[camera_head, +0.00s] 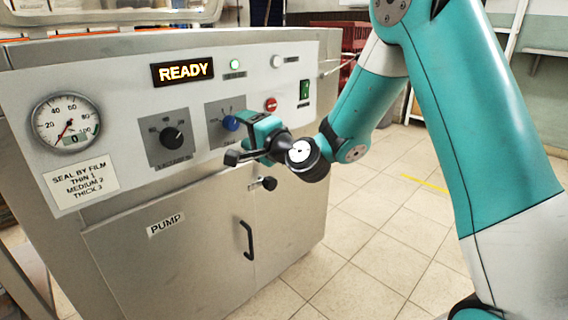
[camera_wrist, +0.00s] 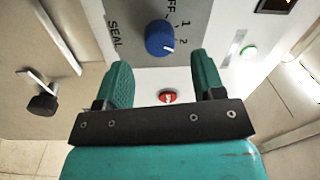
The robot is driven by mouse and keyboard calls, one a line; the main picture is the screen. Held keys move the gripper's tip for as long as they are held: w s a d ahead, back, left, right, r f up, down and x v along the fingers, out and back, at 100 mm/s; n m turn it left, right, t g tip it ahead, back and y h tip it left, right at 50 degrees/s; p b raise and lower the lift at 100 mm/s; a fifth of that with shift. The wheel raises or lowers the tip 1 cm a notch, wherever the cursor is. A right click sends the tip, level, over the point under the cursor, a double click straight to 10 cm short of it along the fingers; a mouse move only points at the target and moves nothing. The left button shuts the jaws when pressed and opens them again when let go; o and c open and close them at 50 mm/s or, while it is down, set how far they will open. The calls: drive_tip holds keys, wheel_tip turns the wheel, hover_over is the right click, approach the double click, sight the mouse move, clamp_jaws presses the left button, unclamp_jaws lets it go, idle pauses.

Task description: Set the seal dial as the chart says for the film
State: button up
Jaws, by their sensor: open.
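The blue seal dial (camera_head: 230,123) sits on a grey plate on the machine's front panel. It also shows in the wrist view (camera_wrist: 159,37), beside the word SEAL and the marks OFF, 1 and 2. Its white pointer mark is on its lower right in that view; I cannot tell for sure which setting it meets. The chart (camera_head: 80,184) reads seal by film: thin 1, medium 2, thick 3. My gripper (camera_wrist: 161,66) is open and empty, its fingertips just short of the dial and apart from it. I see no film clearly.
A black knob (camera_head: 172,137) and a gauge (camera_head: 66,124) are left of the dial. A red button (camera_head: 271,104), green switch (camera_head: 305,90) and lit READY display (camera_head: 183,72) are nearby. A dark-knobbed lever (camera_head: 268,184) sticks out below. Open tiled floor lies to the right.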

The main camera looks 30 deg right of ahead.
drive_tip(key=b+v, duration=0.9)
drive_tip(key=v, duration=0.4)
drive_tip(key=shift+b, duration=0.4)
drive_tip(key=shift+a, duration=0.1)
drive_tip(key=s+a+f+n+g+y+p, duration=0.2)
drive_tip(key=s+a+f+n+g+p, duration=0.3)
drive_tip(key=s+a+n+g, duration=0.8)
drive_tip(key=s+d+f+n+g+h+p, duration=0.1)
drive_tip(key=s+d+n+g+h, duration=0.25)
drive_tip(key=s+n, duration=0.4)
wheel_tip(320, 180, up, 37)
drive_tip(key=s+m+g+p, duration=0.1)
drive_tip(key=s+p, duration=0.1)
drive_tip(key=p, duration=3.6)
drive_tip(key=shift+s+a, duration=0.2)
drive_tip(key=shift+s, duration=0.1)
